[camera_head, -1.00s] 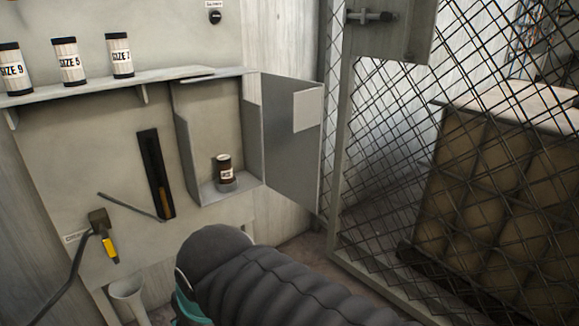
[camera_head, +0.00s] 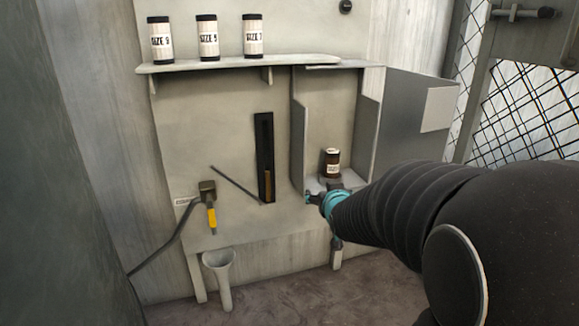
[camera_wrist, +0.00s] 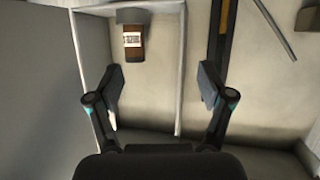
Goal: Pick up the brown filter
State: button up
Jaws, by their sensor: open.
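The brown filter (camera_head: 332,163) is a small dark brown jar with a white label. It stands upright on the floor of an open cabinet (camera_head: 299,130), and it also shows in the wrist view (camera_wrist: 133,42) near the top. My gripper (camera_head: 322,197) is at the front lower edge of the cabinet, just below the filter. In the wrist view, the two fingers (camera_wrist: 160,86) are spread wide with nothing between them. The filter lies beyond the fingertips, nearer the left one, and does not touch them.
The cabinet door (camera_head: 415,125) stands open on the right. Several labelled canisters (camera_head: 207,38) stand on a shelf (camera_head: 240,65) at upper left. A yellow-handled tool (camera_head: 210,210) hangs on the panel. A pale funnel (camera_head: 220,270) is below. A mesh gate (camera_head: 500,100) is at right.

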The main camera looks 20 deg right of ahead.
aim_at(333, 172)
jog(key=w+d+f+t, duration=0.1)
jog(key=w+d, duration=0.2)
jog(key=w, duration=0.2)
jog(key=w+d+f+t, duration=0.1)
jog(key=w+d+f, duration=0.1)
jog(key=w, duration=0.3)
jog(key=w+d+f+t+b, duration=0.1)
jog(key=w+d+t, duration=0.1)
jog(key=w, duration=0.3)
jog(key=shift+w+d+f+h, duration=0.15)
jog(key=shift+d+f+h, duration=0.05)
jog(key=shift+d, duration=0.25)
jog(key=shift+w+d+f+h, duration=0.1)
jog(key=shift+d+f+h, duration=0.1)
jog(key=shift+d, duration=0.2)
jog(key=shift+w+d+r, duration=0.1)
jog(key=shift+w+d, duration=0.2)
jog(key=shift+w, duration=0.55)
jog(key=shift+w+d+r, duration=0.1)
jog(key=shift+w+d, duration=0.2)
jog(key=shift+w, duration=0.5)
jog(key=shift+w+d, duration=0.3)
jog(key=shift+w, duration=0.55)
jog(key=c, duration=1.3)
